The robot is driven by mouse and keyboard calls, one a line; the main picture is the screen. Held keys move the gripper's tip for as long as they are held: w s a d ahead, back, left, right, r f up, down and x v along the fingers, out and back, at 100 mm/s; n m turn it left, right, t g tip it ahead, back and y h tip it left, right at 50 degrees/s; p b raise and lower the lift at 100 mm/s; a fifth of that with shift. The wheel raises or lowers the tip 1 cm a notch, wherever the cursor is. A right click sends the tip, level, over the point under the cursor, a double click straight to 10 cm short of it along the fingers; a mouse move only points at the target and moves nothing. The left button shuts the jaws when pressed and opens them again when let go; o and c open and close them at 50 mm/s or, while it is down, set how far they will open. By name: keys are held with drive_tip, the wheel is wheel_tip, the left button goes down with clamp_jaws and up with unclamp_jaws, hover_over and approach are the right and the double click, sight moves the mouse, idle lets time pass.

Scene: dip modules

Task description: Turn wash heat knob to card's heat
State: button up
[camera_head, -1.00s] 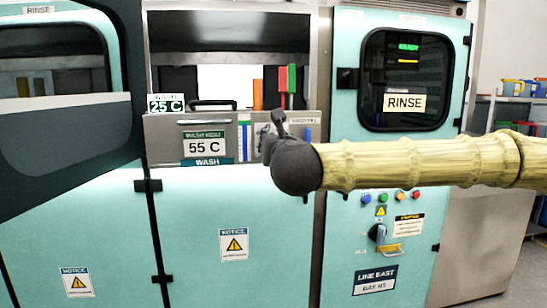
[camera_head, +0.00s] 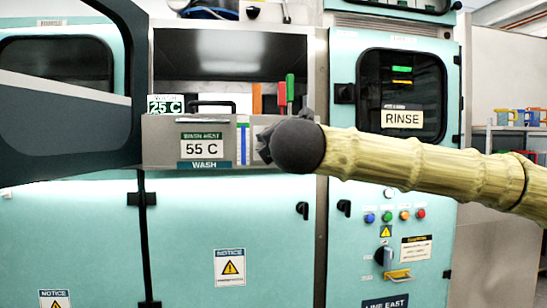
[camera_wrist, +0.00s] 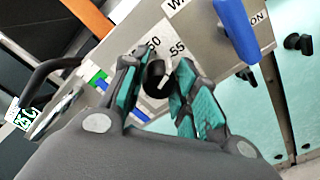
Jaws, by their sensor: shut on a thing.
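A white card (camera_head: 202,148) reading 55 C, its small heading apparently wash heat, is on the grey front of the wash unit (camera_head: 160,152). In the wrist view the round black wash heat knob (camera_wrist: 156,75) sits between the teal-padded fingers of my gripper (camera_wrist: 157,70), which is shut on it. The scale marks 50 and 55 show just beyond the knob. I cannot tell clearly where its pointer stands. In the head view my dark wrist hides the knob, and only a bit of my gripper (camera_head: 264,143) shows against the panel.
A small display (camera_head: 165,105) reading 25 C stands on the unit's top left, beside a black handle (camera_head: 212,104). A blue lever (camera_wrist: 237,28) is close right of my fingers in the wrist view. An open dark-framed door (camera_head: 70,130) is at left; the RINSE door (camera_head: 402,95) is at right.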

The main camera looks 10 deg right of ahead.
drive_tip(key=shift+f+m+b, duration=0.1)
drive_tip(key=shift+m+b, duration=0.45)
drive_tip(key=shift+m, duration=0.05)
drive_tip(key=o, duration=1)
drive_tip(key=s, duration=1.2)
drive_tip(key=shift+a, duration=0.45)
